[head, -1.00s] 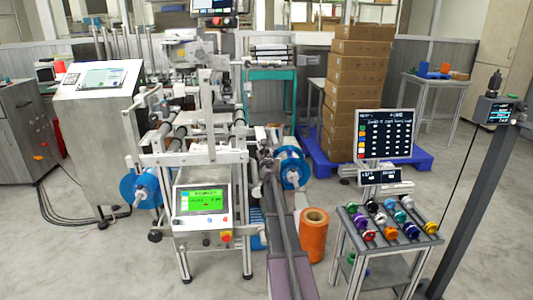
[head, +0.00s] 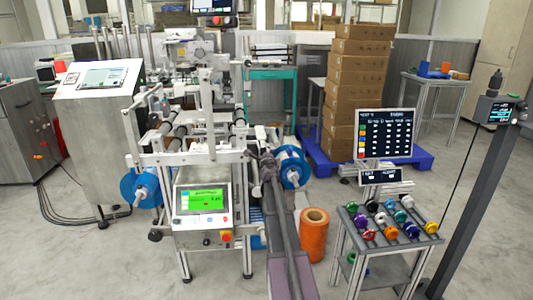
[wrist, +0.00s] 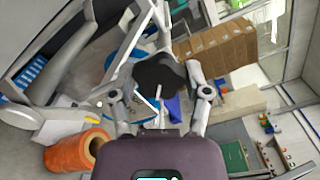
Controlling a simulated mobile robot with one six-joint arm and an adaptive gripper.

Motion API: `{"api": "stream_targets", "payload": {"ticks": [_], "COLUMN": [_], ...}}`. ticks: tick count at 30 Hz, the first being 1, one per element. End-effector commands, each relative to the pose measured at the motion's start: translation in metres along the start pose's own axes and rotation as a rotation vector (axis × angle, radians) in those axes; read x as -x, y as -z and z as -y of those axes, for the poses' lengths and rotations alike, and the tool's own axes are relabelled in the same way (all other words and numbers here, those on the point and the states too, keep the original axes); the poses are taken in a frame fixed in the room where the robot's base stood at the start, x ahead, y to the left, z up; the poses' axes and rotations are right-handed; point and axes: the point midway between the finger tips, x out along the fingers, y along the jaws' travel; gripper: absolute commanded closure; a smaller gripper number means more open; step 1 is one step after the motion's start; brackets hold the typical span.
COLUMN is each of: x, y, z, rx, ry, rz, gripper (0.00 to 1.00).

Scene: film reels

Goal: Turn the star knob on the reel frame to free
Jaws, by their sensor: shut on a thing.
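In the wrist view, a black star knob (wrist: 160,72) sits between the two fingers of my gripper (wrist: 163,98), which is shut on it. A pale shaft shows just below the knob. In the head view, my arm reaches away from the camera to the reel frame (head: 190,158), and my gripper (head: 268,165) is at the frame's right side, beside the right blue reel (head: 291,180). The knob is hidden there by my arm. Another blue reel (head: 128,188) hangs at the frame's left.
An orange roll (head: 314,237) stands on the floor right of my arm. A rack of coloured cores (head: 400,240) stands further right. Stacked cartons (head: 355,90) on a blue pallet (head: 405,160) are behind. A green-lit control panel (head: 203,199) is on the frame.

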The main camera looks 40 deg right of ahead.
Motion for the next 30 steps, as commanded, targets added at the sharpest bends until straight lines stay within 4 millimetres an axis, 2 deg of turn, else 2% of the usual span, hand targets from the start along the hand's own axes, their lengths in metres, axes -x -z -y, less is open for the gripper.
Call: {"api": "stream_targets", "payload": {"ticks": [30], "x": [0.0034], "y": [0.0035], "z": [-0.0004], "rx": [0.965], "ry": [0.0], "rz": [-0.006], "gripper": [0.86]}}
